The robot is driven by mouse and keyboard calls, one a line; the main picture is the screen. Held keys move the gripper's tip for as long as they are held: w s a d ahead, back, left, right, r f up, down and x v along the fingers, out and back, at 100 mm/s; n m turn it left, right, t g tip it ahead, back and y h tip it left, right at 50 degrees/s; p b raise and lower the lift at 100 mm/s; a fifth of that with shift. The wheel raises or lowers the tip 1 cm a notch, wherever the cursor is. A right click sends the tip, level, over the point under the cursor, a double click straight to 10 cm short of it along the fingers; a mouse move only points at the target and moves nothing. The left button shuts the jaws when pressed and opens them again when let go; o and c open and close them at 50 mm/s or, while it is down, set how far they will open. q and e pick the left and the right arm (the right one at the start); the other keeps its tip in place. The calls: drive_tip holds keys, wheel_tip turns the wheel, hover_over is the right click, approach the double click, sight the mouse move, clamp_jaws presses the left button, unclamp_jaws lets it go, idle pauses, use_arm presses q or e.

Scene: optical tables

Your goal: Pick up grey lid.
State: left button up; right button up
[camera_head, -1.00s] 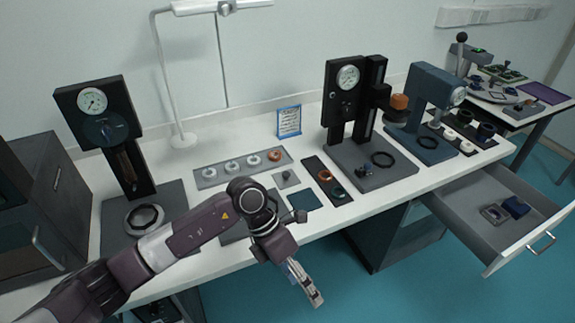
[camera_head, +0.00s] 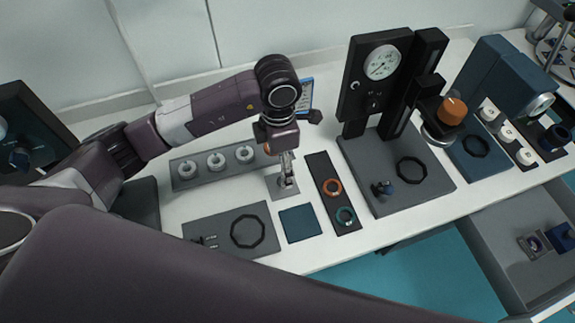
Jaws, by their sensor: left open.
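My left gripper (camera_head: 287,180) points down over a small grey square plate (camera_head: 276,191) near the middle of the table. Its jaws are open and stand around or just above a small grey piece on that plate, which looks like the grey lid. The fingers hide most of this piece, so I cannot tell whether they touch it. My right gripper is not in view.
A grey tray with white rings (camera_head: 180,184) lies left of the plate. A dark strip with orange and teal rings (camera_head: 318,168) lies to its right. A blue square mat (camera_head: 300,223) lies in front. A gauge press (camera_head: 360,90) stands right. The drawer (camera_head: 490,235) is open.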

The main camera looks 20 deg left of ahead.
sight(280, 182)
use_arm(q)
drive_tip(key=shift+s+f+p, duration=0.35)
drive_tip(key=shift+f, duration=0.25)
drive_tip(key=shift+s+f+p, duration=0.3)
drive_tip(key=shift+f+p, duration=0.05)
drive_tip(key=shift+f, duration=0.2)
drive_tip(key=shift+w+f+p, duration=0.15)
drive_tip(key=shift+f+p, duration=0.25)
drive_tip(key=shift+f, duration=0.25)
drive_tip(key=shift+w+f+p, duration=0.15)
drive_tip(key=shift+f+p, duration=0.25)
drive_tip(key=shift+f, duration=0.2)
wheel_tip(280, 182, down, 2)
drive_tip(key=shift+w, duration=0.15)
drive_tip(key=shift+f, duration=0.15)
drive_tip(key=c, duration=1.5)
drive_tip(key=shift+c, duration=1.3)
clamp_jaws()
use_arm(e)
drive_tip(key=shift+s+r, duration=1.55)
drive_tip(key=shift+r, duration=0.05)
